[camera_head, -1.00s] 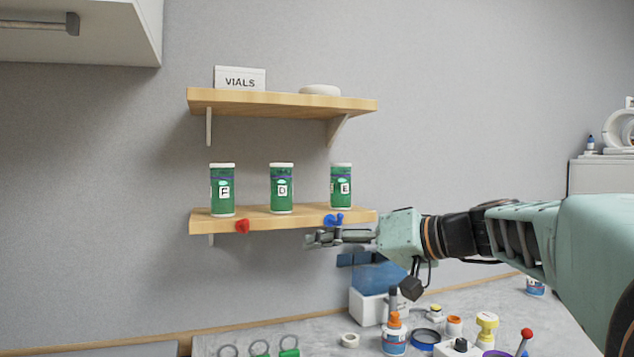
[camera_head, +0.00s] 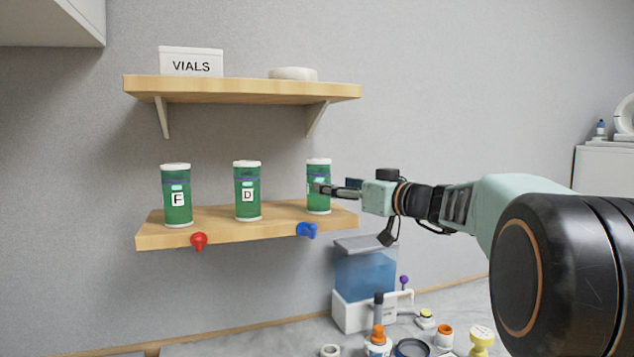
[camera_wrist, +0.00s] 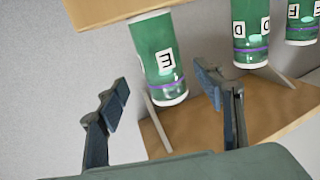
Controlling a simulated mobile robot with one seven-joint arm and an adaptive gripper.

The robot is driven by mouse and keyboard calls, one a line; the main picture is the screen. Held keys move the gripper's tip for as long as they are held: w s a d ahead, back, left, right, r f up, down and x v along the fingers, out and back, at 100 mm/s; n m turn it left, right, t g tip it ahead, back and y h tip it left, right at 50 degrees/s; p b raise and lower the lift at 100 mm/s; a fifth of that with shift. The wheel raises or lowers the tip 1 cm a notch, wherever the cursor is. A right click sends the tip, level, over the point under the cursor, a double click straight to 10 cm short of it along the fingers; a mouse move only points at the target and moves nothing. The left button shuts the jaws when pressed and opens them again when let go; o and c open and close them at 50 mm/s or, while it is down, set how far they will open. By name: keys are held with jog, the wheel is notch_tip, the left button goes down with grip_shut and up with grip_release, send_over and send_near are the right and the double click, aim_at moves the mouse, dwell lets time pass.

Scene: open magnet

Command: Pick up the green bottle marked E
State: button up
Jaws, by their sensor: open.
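The green bottle marked E (camera_head: 318,172) stands upright at the right end of the lower shelf (camera_head: 187,237). Its label is mostly hidden behind my gripper in the head view. In the wrist view the bottle marked E (camera_wrist: 157,48) appears upside down, its letter readable, ahead of the gap between my fingers. My gripper (camera_head: 322,189) is open and empty. In the wrist view, my gripper's fingers (camera_wrist: 162,98) are spread wide, and the bottle looks to be just beyond the tips. I cannot tell whether a finger touches it.
Green bottles marked D (camera_head: 247,205) and F (camera_head: 176,209) stand to the left on the same shelf. A red knob (camera_head: 199,241) and a blue knob (camera_head: 307,230) are at its front edge. The upper shelf (camera_head: 230,90) is overhead. Several items crowd the counter below.

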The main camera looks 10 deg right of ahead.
jog(key=p+x, duration=0.1)
jog(key=x, duration=0.1)
jog(key=p+x, duration=0.1)
jog(key=x, duration=0.2)
jog(key=p+x, duration=0.1)
jog(key=x, duration=0.1)
jog(key=shift+w+a+f, duration=0.1)
jog(key=shift+a+f, duration=0.15)
jog(key=shift+f, duration=0.15)
jog(key=shift+c, duration=0.6)
jog(key=c, duration=1.5)
